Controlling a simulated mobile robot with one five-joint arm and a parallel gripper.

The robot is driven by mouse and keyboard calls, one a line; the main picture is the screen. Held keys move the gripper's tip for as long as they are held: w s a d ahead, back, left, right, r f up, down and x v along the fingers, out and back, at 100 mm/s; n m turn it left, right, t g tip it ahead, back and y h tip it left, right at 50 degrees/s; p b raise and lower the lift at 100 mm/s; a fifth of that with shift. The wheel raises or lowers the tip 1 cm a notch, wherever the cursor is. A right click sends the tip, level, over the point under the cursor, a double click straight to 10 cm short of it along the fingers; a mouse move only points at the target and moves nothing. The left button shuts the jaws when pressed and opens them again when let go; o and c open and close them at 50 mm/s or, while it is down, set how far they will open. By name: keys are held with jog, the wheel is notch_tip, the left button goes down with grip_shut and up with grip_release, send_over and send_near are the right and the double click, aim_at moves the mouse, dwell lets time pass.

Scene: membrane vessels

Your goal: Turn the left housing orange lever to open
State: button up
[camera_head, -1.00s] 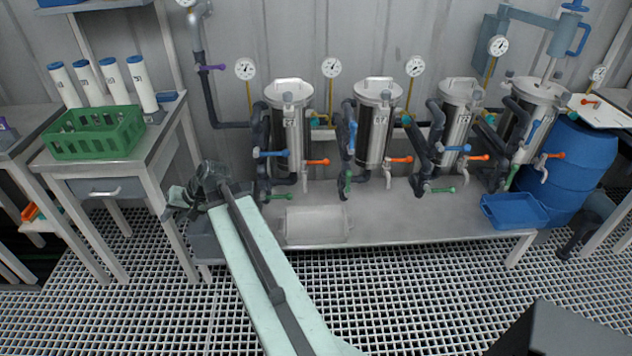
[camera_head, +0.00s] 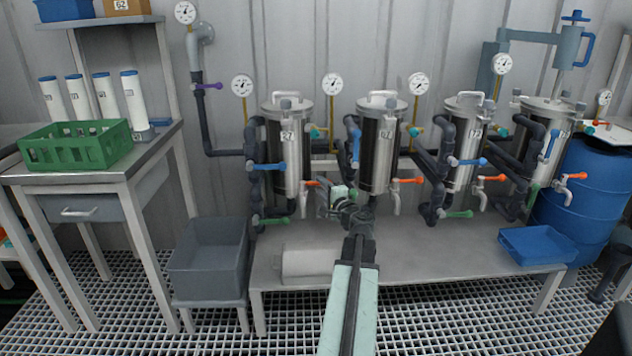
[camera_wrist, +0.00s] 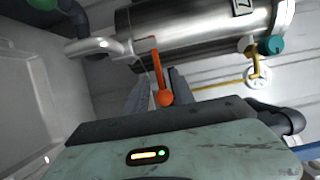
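The left housing (camera_head: 287,145) is an upright steel cylinder on the bench, tagged 27. Its orange lever (camera_head: 312,183) shows low on its right side, partly hidden by my gripper (camera_head: 333,194). In the wrist view the housing (camera_wrist: 205,35) lies across the top, and the orange lever (camera_wrist: 158,68) points toward my camera with its round knob nearest. My gripper's two fingers (camera_wrist: 160,88) stand apart, one on each side of the lever. Whether either finger touches it, I cannot tell.
More housings (camera_head: 382,145) with blue, green and orange levers stand to the right. A metal tap (camera_wrist: 95,46) sits beside the lever.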

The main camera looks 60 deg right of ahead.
jog(key=x, duration=0.6)
jog(key=shift+w, duration=0.1)
grip_shut()
dwell(1.1)
